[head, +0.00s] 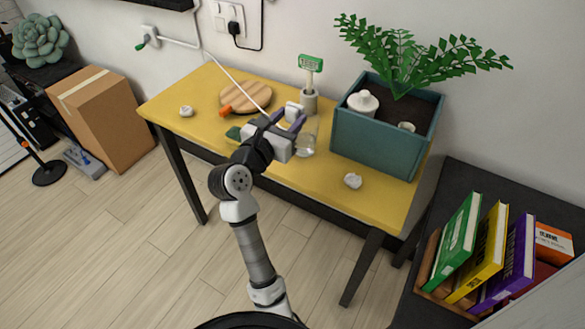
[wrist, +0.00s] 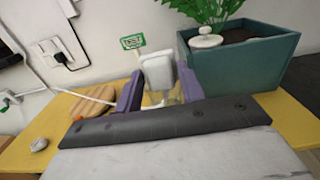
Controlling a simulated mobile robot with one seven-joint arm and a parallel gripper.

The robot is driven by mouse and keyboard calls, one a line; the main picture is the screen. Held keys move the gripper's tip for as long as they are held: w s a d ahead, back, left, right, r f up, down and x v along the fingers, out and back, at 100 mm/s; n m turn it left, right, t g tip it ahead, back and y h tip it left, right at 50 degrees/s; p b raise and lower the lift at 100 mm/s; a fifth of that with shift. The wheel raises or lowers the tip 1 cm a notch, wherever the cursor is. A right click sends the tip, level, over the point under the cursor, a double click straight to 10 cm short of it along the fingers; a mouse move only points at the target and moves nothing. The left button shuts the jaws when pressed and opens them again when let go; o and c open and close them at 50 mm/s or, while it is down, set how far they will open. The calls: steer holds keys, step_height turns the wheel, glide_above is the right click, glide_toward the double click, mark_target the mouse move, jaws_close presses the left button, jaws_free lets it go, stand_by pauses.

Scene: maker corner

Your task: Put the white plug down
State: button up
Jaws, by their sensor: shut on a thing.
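My gripper (head: 287,120) is over the middle of the yellow table (head: 335,187). Its purple fingers are shut on the white plug (head: 293,109), which also shows between the fingertips in the wrist view (wrist: 158,72). A white cord (head: 237,82) runs from the wall toward the plug. The plug appears held above the tabletop, in front of the small sign holder. Its underside is partly hidden by my gripper.
A teal planter (head: 375,143) with a fern stands at the table's right. White crumpled lumps lie left (head: 186,111) and front right (head: 353,181).

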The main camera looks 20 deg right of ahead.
mark_target(289, 177)
step_height(289, 177, down, 17)
steer(key=shift+f+b, duration=0.15)
steer(key=shift+b, duration=0.7)
steer(key=shift+f, duration=0.15)
steer(key=o, duration=1.3)
steer(key=shift+b+v, duration=1.7)
steer(key=shift+v, duration=4.3)
steer(key=shift+r, duration=0.25)
